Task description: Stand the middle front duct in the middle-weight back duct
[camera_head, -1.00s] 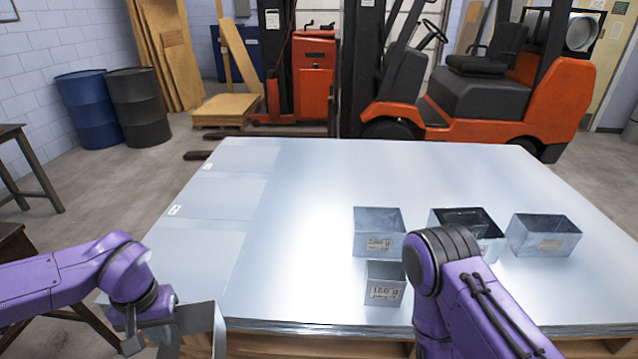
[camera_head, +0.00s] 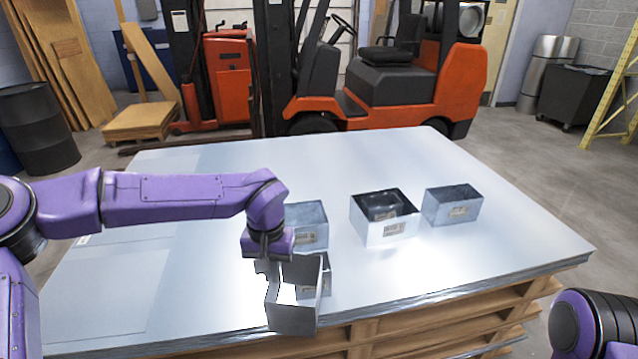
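My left gripper (camera_head: 267,258) is shut on the upper edge of an open grey metal duct (camera_head: 291,319), held near the table's front edge. Behind it, a small labelled front duct (camera_head: 327,274) is mostly hidden. Three larger ducts stand in the back row: the left one (camera_head: 310,235) is partly covered by my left wrist, the middle one (camera_head: 385,232) has a darker, smaller duct (camera_head: 382,206) inside, and the right one (camera_head: 455,213) looks empty. I cannot tell their weights. My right gripper is out of view; part of my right arm shows at the lower right.
The ducts stand on a sheet-metal stack (camera_head: 480,262) on a wooden pallet (camera_head: 450,325). The sheet surface right of the ducts is clear. An orange forklift (camera_head: 400,95) stands behind, with a dark barrel (camera_head: 38,128) at the left.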

